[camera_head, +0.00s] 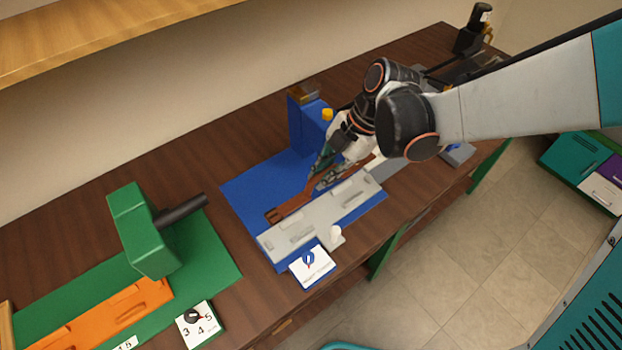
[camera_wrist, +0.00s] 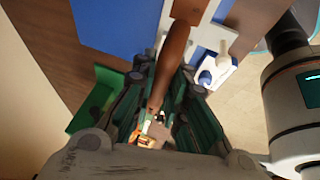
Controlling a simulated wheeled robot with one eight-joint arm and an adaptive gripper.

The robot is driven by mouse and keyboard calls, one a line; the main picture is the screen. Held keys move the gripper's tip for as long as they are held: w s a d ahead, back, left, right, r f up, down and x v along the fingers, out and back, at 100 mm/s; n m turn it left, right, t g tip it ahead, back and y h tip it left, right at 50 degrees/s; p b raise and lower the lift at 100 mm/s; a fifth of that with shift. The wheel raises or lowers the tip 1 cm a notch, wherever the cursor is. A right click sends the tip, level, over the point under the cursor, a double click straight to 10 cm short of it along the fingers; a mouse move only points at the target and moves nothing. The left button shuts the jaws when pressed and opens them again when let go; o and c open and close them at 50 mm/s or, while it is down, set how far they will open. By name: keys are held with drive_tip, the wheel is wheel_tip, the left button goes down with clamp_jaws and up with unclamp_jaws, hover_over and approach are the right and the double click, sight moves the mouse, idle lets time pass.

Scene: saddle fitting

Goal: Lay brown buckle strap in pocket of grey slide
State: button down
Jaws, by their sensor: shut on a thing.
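The brown buckle strap (camera_head: 292,206) is held between the fingers of my gripper (camera_head: 319,182), slanting along the back long edge of the grey slide (camera_head: 312,221). Its squarish end is at the lower left, over the blue base. In the wrist view the strap (camera_wrist: 174,55) runs lengthwise between the two fingers of my gripper (camera_wrist: 168,78). The grey slide has raised ridges on top; its pocket is hard to make out. I cannot tell whether the strap touches the slide or hangs above it. The fingers hide part of the strap.
A blue upright block (camera_head: 307,125) with a yellow knob stands behind the slide. A white card (camera_head: 312,266) is at the front. To the left are a green press (camera_head: 143,229) with a dark cylinder and an orange slide (camera_head: 103,317). Bare brown table (camera_head: 75,245) lies behind.

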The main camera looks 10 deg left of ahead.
wheel_tip(320, 180, down, 12)
drive_tip(key=b, duration=0.7)
drive_tip(key=shift+r, duration=0.15)
drive_tip(key=c, duration=1.6)
unclamp_jaws()
drive_tip(key=p+v, duration=0.3)
drive_tip(key=v, duration=0.9)
drive_tip(key=shift+p, duration=0.3)
